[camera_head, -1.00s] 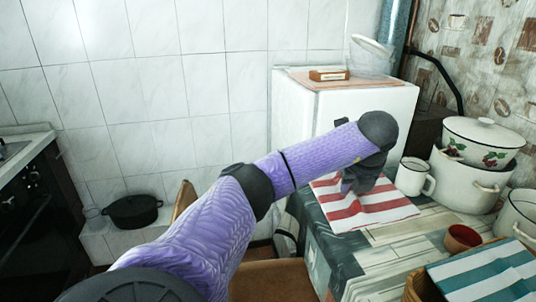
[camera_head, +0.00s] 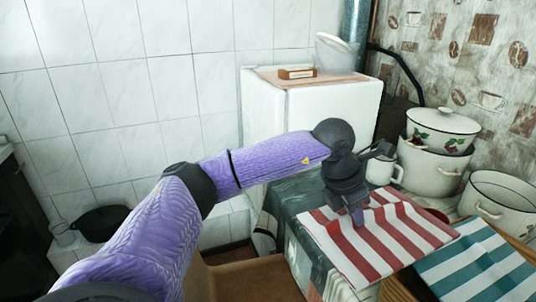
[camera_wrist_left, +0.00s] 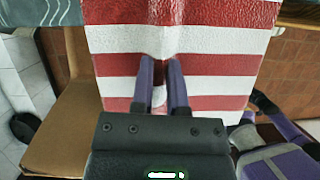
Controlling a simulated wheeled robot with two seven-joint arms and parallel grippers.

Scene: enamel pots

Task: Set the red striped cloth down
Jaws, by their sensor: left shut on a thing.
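The red striped cloth (camera_head: 385,245), red and white, spreads flat in the head view above the front part of the table. My left gripper (camera_head: 357,214) is shut on it from above, pinching up a small fold. In the left wrist view the cloth (camera_wrist_left: 210,42) lies beyond and between the two purple fingers (camera_wrist_left: 162,65), with a crease running from their tips. My right gripper is not clearly seen.
The table (camera_head: 297,197) has a dark green and pale patterned top. A teal striped cloth (camera_head: 478,265) lies over a basket (camera_head: 402,290) at the right front. A white mug (camera_head: 381,171), stacked enamel pots (camera_head: 432,165) and another pot (camera_head: 500,205) stand behind. A white fridge (camera_head: 320,115) is at the back.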

